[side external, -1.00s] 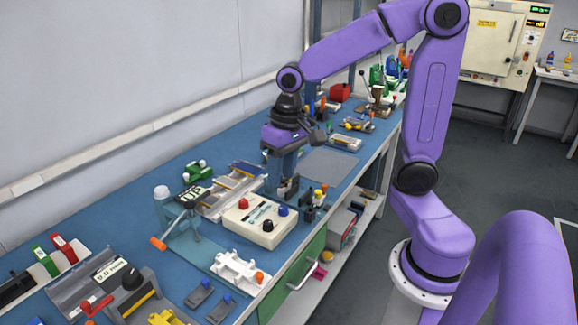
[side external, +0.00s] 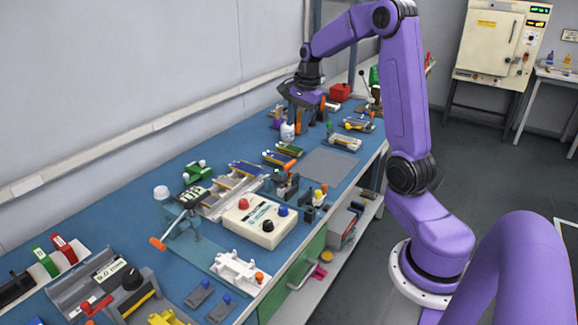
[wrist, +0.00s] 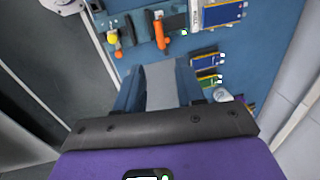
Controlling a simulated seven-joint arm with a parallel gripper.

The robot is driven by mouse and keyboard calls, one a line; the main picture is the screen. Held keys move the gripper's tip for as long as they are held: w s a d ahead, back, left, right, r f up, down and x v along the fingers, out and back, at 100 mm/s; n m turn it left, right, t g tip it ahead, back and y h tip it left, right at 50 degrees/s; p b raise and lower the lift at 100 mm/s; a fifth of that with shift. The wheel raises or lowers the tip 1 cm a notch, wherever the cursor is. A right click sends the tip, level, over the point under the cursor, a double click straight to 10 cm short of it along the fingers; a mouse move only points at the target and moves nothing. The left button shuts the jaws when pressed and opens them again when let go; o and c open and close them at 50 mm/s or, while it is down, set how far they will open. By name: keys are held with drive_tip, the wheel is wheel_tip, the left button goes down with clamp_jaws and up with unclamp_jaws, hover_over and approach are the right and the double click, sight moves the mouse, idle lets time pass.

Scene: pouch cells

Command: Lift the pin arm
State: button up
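No part is labelled as the pin arm, so I cannot tell for sure which one it is. A small dark fixture with an upright orange handle (side external: 293,166) stands behind the white control box; the orange handle also shows in the wrist view (wrist: 162,36). A similar fixture with a yellow and red top (side external: 319,193) stands to its right, its yellow part showing in the wrist view (wrist: 112,37). My gripper (side external: 303,118) is above the far part of the bench, away from both. In the wrist view my gripper's fingers (wrist: 158,82) are apart with nothing between them.
The white control box (side external: 254,222) with coloured knobs stands in front. Flat pouch cells (side external: 283,154) and a white bottle (side external: 288,132) are near my gripper.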

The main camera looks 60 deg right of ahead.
sight(289, 165)
drive_tip(key=w+f, duration=0.1)
drive_tip(key=f, duration=0.4)
drive_tip(key=w+f, duration=0.1)
drive_tip(key=f, duration=0.5)
drive_tip(key=w+f, duration=0.1)
drive_tip(key=f, duration=0.4)
drive_tip(key=shift+f, duration=0.25)
clamp_jaws()
